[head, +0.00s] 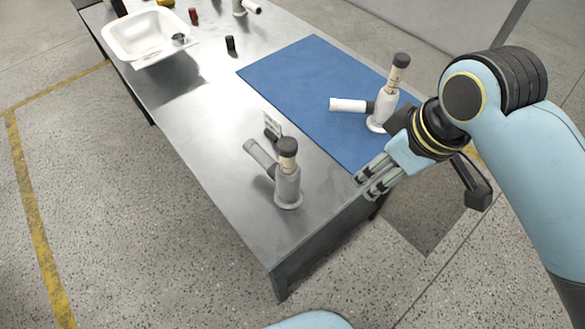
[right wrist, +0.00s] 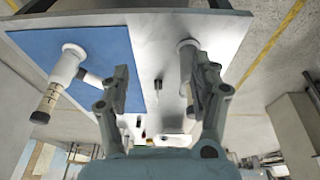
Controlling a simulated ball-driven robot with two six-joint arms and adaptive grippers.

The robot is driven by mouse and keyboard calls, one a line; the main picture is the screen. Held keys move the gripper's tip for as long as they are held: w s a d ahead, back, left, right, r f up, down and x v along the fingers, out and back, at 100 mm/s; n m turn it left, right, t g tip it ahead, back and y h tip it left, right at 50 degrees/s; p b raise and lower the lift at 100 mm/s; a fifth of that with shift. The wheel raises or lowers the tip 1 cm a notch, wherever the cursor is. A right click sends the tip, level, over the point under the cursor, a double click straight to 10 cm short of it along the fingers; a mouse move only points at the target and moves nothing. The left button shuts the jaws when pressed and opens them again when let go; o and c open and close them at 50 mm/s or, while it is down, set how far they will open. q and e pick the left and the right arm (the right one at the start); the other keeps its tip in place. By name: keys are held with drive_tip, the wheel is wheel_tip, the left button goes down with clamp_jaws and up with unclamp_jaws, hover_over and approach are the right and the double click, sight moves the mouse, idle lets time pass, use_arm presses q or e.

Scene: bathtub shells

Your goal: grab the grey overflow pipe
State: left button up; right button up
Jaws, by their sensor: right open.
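The grey overflow pipe (head: 287,188) stands upright near the front corner of the metal table, with a dark cap, a beige band and a side branch pointing left. In the right wrist view the grey pipe (right wrist: 188,52) is partly hidden behind the right-hand finger. My right gripper (head: 371,179) is open and empty, to the right of the grey pipe and apart from it, by the table's edge. The right wrist view shows its two spread fingers (right wrist: 161,84). My left gripper is not in view.
A similar white pipe (head: 380,110) stands on the blue mat (head: 305,82), close to my right arm. A small card stand (head: 272,125) is behind the grey pipe. A white tub (head: 150,36) and small items sit farther back on the metal table (head: 205,130).

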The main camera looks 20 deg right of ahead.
sight(296, 144)
drive_tip(key=w+a+r+n+y, duration=0.3)
drive_tip(key=w+a+n, duration=0.3)
drive_tip(key=w+a, duration=0.3)
drive_tip(key=shift+n+g, duration=0.3)
drive_tip(key=x, duration=0.3)
drive_tip(key=p+x, duration=0.1)
drive_tip(key=x, duration=0.1)
drive_tip(key=shift+w+d, duration=0.25)
drive_tip(key=shift+w, duration=0.1)
drive_tip(key=shift+p+x, duration=0.6)
drive_tip(key=shift+x, duration=2.35)
drive_tip(key=shift+s+d, duration=0.1)
drive_tip(key=shift+s, duration=0.05)
clamp_jaws()
